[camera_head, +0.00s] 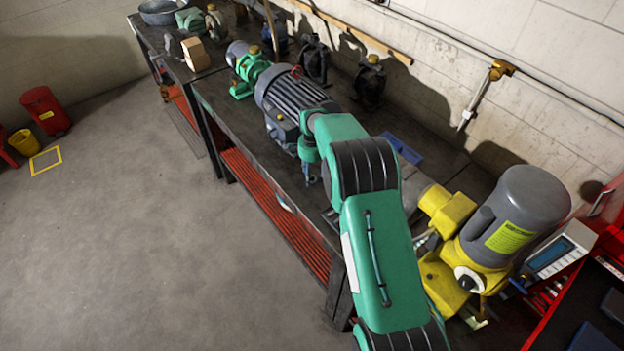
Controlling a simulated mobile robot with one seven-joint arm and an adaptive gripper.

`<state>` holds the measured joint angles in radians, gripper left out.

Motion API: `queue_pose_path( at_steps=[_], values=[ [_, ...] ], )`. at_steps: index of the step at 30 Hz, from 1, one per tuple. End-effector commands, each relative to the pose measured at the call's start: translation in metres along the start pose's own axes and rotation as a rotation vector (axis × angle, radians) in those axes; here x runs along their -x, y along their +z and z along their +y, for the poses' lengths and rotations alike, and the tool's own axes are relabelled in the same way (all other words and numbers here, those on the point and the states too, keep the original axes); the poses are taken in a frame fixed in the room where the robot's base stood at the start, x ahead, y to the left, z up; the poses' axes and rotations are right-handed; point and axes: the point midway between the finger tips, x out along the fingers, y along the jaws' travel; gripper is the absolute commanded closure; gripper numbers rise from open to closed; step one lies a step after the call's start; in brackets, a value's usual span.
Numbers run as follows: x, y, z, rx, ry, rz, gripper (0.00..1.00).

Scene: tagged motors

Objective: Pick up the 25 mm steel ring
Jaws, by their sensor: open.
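My arm reaches up from the bottom of the head view, over the workbench. My gripper (310,179) hangs below the green wrist at the bench's front edge, in front of the large grey motor. It is small in this view; its jaws are open, and nothing shows between them. I cannot make out the 25 mm steel ring. It may be too small to see or hidden by my arm. A red ring-shaped piece (296,71) sits on top of the large grey finned motor (290,95), but I cannot tell its size.
The dark workbench (222,97) runs along the wall and carries a green pump (246,75), a wooden block (195,54) and dark machine parts (368,83). A yellow machine with a grey motor (515,215) stands close at the right of my arm.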

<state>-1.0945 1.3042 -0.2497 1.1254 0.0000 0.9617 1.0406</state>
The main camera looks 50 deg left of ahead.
Motion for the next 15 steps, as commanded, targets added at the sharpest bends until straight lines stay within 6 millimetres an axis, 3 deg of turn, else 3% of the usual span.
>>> queue_pose_path(
  at_steps=[4, 15],
  values=[
    [-0.0087, 0.0002, 0.0004, 0.0, 0.001, -0.001, 0.45],
    [-0.0097, 0.0001, 0.0002, 0.0, 0.0, 0.0, 0.45]
  ],
)
